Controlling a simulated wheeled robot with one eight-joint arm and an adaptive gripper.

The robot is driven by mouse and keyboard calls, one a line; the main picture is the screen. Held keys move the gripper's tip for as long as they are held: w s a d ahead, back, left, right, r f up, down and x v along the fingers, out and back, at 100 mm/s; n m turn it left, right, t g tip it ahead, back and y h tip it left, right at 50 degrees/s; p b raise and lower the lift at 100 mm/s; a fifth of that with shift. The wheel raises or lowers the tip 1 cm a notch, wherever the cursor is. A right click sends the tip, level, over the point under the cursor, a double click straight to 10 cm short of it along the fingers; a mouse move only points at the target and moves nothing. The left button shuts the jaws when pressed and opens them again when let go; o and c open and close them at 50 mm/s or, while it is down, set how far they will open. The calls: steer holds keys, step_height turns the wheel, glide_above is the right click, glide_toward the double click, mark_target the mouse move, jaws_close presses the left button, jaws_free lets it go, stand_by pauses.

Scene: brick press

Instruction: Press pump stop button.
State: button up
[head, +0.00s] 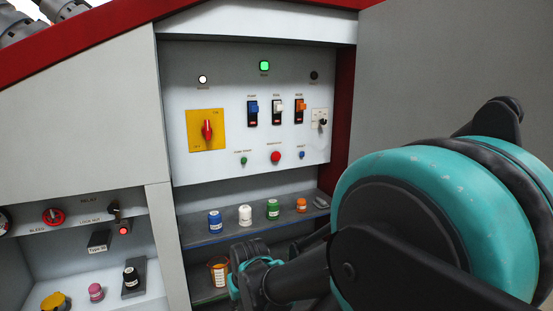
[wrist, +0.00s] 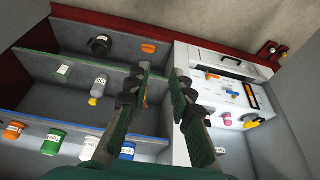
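A white control panel (head: 225,101) faces me in the head view. Along its bottom row are a small green button (head: 243,161), a larger red button (head: 275,157) and a small blue button (head: 302,155). The labels above them are too small to read surely, so I cannot tell which one is pump stop. My gripper (wrist: 161,72) is open and empty in the wrist view, its two dark fingers apart in front of shelves. In the head view my arm reaches low, below the panel, and the fingers are not clear. Nothing touches the buttons.
The panel also has a red rotary switch on a yellow plate (head: 194,142), rocker switches and a lit green lamp (head: 264,65). Below is a shelf (head: 207,239) with several small jars. A lower-left bay holds knobs and a pink jar (head: 96,292). A grey wall (head: 430,60) bounds the right.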

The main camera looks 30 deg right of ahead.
jaws_close()
stand_by(1.1)
